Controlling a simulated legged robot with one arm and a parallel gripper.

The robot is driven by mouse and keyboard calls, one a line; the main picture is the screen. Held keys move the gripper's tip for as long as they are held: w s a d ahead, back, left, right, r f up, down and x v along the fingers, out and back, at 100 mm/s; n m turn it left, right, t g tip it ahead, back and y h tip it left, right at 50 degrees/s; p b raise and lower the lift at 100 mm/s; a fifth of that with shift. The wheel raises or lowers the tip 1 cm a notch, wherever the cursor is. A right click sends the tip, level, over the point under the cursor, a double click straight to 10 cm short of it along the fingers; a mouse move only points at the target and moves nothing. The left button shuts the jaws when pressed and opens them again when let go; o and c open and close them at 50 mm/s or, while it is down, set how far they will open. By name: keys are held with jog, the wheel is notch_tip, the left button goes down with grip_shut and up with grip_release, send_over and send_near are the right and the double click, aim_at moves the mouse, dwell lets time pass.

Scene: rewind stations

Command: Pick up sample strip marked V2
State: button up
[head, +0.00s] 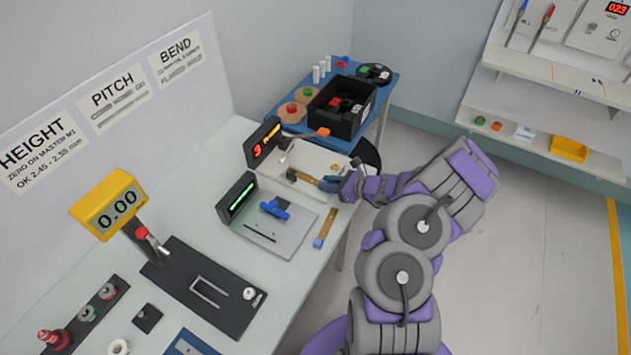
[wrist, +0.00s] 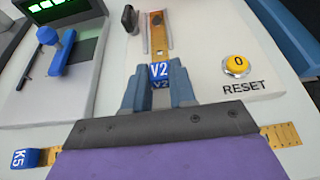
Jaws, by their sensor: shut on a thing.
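The sample strip marked V2 (wrist: 157,69) is a brass strip with a blue tag. It extends away from my gripper (wrist: 157,88) between two thin grey guides on a white station. My gripper's blue-grey fingers are shut on its tag end. In the head view my gripper (head: 335,183) is at the station with the red display, and the strip (head: 303,177) reaches left from it. A second strip, marked K5 (wrist: 22,158), lies across the bottom of the wrist view, partly hidden behind my gripper; it shows in the head view (head: 328,223) on the bench edge.
A yellow RESET button (wrist: 237,65) is right of my gripper. The station with a green display (head: 237,198) and blue clamp (head: 275,208) stands nearer. A black bin (head: 342,105) is on the blue table behind. Open floor lies to the right.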

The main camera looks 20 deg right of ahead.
grip_shut()
